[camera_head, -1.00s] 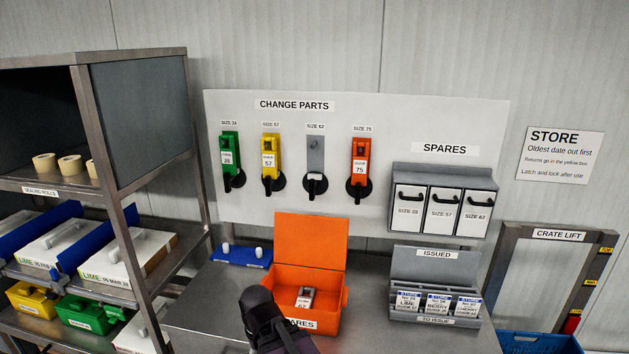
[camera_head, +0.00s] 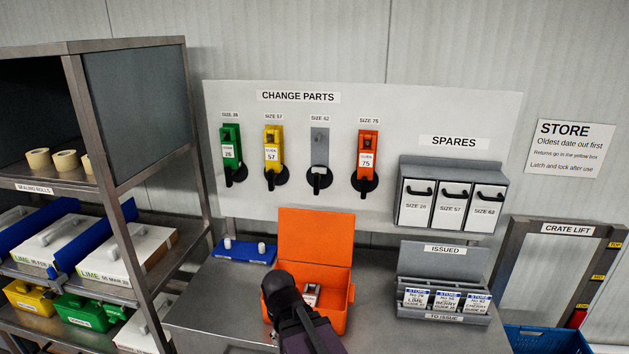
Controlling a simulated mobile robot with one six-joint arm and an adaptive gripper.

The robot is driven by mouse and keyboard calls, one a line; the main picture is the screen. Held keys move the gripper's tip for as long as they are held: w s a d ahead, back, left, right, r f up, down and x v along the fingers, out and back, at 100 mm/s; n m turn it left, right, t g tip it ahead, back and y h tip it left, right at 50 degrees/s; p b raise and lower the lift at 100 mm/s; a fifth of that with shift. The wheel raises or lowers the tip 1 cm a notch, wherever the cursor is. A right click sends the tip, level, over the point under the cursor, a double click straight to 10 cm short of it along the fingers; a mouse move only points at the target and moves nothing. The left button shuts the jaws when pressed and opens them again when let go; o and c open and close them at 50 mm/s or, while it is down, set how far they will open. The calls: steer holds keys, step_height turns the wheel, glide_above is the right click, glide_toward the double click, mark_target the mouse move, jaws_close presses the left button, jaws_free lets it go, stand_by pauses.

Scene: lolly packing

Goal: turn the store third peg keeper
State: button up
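The third peg, under the SIZE 62 label, is an empty grey plate (camera_head: 319,147) on the CHANGE PARTS board. Its black keeper (camera_head: 319,181) is at the plate's lower end. The green (camera_head: 231,149), yellow (camera_head: 273,150) and orange (camera_head: 367,152) parts hang on the other pegs, each with a black keeper at its foot. The dark end of my arm, with my gripper (camera_head: 279,291), is low in front of the orange box, well below the pegs. Its fingertips cannot be made out, nor whether it holds anything.
The open orange box (camera_head: 318,239) on the metal bench (camera_head: 215,300) holds a small grey part (camera_head: 311,292). A blue tray (camera_head: 243,252) is to its left, and a grey card holder (camera_head: 442,315) to its right. A shelf rack (camera_head: 130,120) stands left. The space before the pegs is clear.

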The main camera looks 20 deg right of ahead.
steer(key=w+d+r+n+t+h, duration=0.3)
steer(key=w+d+n+h, duration=0.1)
steer(key=w+d, duration=0.4)
steer(key=n+t+h+p, duration=0.4)
steer(key=n+t, duration=0.8)
steer(key=n, duration=1.3)
glide_toward(316, 180)
steer(key=shift+s+a+f+h+b, duration=0.1)
steer(key=shift+s+a+h+b, duration=0.2)
steer(key=shift+a, duration=0.25)
steer(key=shift+s+a+f+h+b, duration=0.1)
steer(key=shift+s+a+h+b, duration=0.05)
steer(key=shift+s+a+h, duration=0.35)
steer(key=shift+w, duration=0.15)
steer(key=x, duration=1.3)
steer(key=shift+w+d+f, duration=0.25)
steer(key=shift+f, duration=0.05)
steer(key=shift+c, duration=0.2)
